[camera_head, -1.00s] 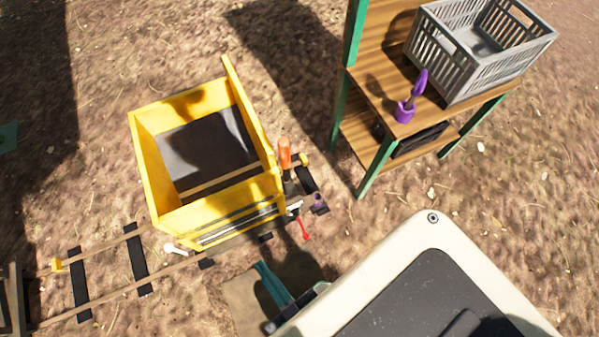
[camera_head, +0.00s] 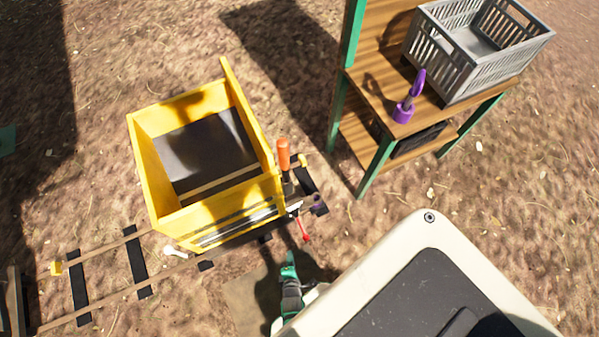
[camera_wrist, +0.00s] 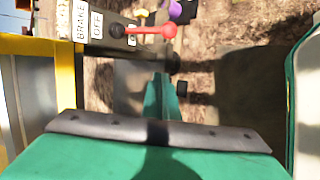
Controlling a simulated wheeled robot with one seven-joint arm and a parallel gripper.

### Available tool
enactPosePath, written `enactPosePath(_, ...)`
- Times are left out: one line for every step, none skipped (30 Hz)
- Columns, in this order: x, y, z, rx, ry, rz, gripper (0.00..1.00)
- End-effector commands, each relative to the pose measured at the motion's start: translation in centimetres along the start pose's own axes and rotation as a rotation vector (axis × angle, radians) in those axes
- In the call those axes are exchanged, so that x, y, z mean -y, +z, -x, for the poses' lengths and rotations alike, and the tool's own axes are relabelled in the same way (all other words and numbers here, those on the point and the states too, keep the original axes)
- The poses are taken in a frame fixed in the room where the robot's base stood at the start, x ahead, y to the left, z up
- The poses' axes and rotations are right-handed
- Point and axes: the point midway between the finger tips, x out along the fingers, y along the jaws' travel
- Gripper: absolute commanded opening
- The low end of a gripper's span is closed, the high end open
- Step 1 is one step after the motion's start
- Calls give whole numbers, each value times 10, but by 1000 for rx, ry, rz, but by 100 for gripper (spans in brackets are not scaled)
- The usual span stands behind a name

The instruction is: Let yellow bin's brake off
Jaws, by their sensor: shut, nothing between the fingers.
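The yellow bin (camera_head: 148,180) stands on the rails at left centre in the head view. Its brake lever, a thin red rod with a round red knob (camera_head: 305,238), sticks out low at its right corner. In the wrist view the knob (camera_wrist: 169,31) points right, away from a dark plate (camera_wrist: 108,45) labelled BRAKE and OFF; another label under the rod is partly hidden. My green gripper (camera_head: 289,258) is shut and empty, just below the lever in the head view. In the wrist view its fingertips (camera_wrist: 161,80) are below the knob, apparently apart from it.
An orange-handled lever (camera_head: 284,155) stands upright at the bin's right side. A wooden table (camera_head: 385,85) with green legs holds a grey crate (camera_head: 452,75) and a purple-handled object (camera_head: 406,108). Rails (camera_head: 110,290) run to the lower left. Open ground lies between bin and table.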

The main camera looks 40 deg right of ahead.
Motion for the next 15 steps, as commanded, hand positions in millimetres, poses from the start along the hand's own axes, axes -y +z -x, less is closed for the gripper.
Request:
enactPosePath(4,2,-6,6,-11,23,0)
enactPosePath(5,3,-8,8,-15,34,0)
enactPosePath(7,3,-10,9,-19,47,0)
enactPosePath(7,4,-11,10,-21,52,0)
enactPosePath(8,4,-12,10,-22,55,0)
enactPosePath(8,4,-12,10,-22,57,0)
enactPosePath(8,4,-12,9,-22,58,0)
enactPosePath(8,3,-12,9,-22,58,0)
enactPosePath(8,3,-11,9,-22,58,0)
enactPosePath(8,3,-11,9,-22,57,0)
enactPosePath(8,3,-11,9,-22,57,0)
enactPosePath(8,3,-11,9,-22,57,0)
enactPosePath(8,3,-11,9,-22,57,0)
enactPosePath(8,3,-12,9,-22,57,0)
enactPosePath(8,3,-12,9,-21,56,0)
